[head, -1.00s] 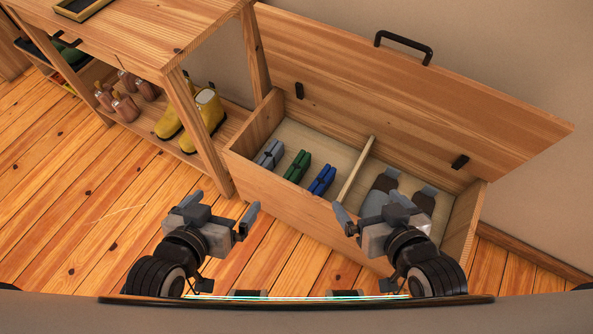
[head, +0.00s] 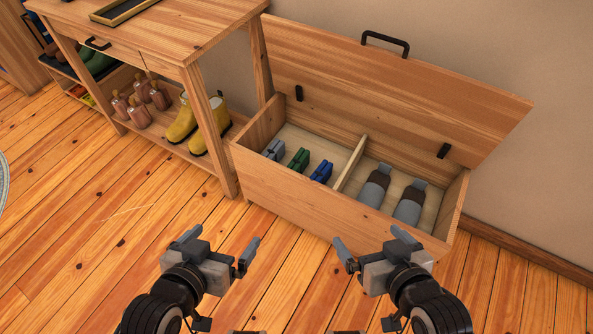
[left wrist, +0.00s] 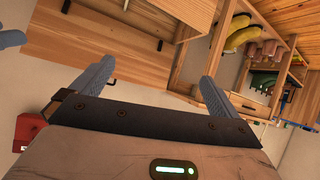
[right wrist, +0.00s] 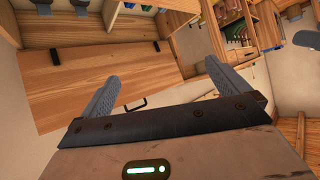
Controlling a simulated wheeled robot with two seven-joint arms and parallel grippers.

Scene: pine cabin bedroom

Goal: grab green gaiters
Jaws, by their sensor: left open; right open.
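The green gaiters (head: 299,159) lie as a small folded bundle in the left compartment of the open wooden chest (head: 300,204). They sit between a grey bundle (head: 273,150) and a blue bundle (head: 321,172). My left gripper (head: 220,246) is open and empty, in front of the chest and lower left of the gaiters in the head view. My right gripper (head: 374,245) is open and empty, near the chest's front right part. The fingers show apart in the left wrist view (left wrist: 152,82) and right wrist view (right wrist: 158,88).
The chest lid (head: 390,85) stands raised at the back. A divider (head: 352,165) separates the gaiters from two grey-brown items (head: 374,187). A wooden table (head: 160,35) stands close on the left, with yellow boots (head: 207,125) on its shelf. The floor in front is clear.

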